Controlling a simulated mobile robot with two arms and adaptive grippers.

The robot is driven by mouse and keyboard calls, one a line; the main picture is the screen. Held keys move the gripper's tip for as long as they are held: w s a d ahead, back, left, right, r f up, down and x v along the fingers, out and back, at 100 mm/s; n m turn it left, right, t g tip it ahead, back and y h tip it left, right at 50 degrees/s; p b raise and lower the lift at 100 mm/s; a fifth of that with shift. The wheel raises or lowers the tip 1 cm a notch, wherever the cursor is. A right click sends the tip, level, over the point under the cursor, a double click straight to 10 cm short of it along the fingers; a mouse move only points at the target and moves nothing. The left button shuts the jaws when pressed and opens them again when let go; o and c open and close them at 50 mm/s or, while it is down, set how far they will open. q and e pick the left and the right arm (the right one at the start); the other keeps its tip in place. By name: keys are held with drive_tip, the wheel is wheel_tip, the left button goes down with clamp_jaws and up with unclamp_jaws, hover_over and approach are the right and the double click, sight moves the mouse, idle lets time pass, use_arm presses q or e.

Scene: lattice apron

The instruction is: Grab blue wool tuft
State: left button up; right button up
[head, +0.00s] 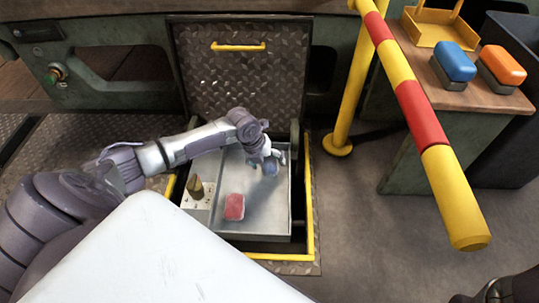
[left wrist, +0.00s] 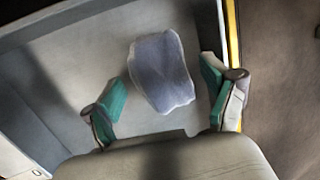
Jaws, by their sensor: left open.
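The blue wool tuft (head: 270,168) lies in the metal tray (head: 262,215) set in the floor opening. In the left wrist view the tuft (left wrist: 161,72) is a rounded grey-blue block between and slightly beyond my open fingers. My left gripper (head: 272,158) reaches down into the tray right at the tuft and partly hides it in the head view. In the left wrist view the green-padded fingers of my left gripper (left wrist: 165,98) stand apart, one on each side of the tuft, with gaps visible.
A red block (head: 234,206) lies in the tray, beside a pale holder (head: 199,203) with a dark-gold piece. A raised tread-plate lid (head: 237,75) stands behind. Yellow edging (head: 309,200) rims the opening. A striped bar (head: 420,112) crosses at right, near a bench with blue and orange blocks (head: 501,66).

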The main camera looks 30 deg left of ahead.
use_arm(q)
drive_tip(key=shift+c, duration=0.3)
drive_tip(key=c, duration=0.9)
drive_tip(key=shift+r, duration=0.15)
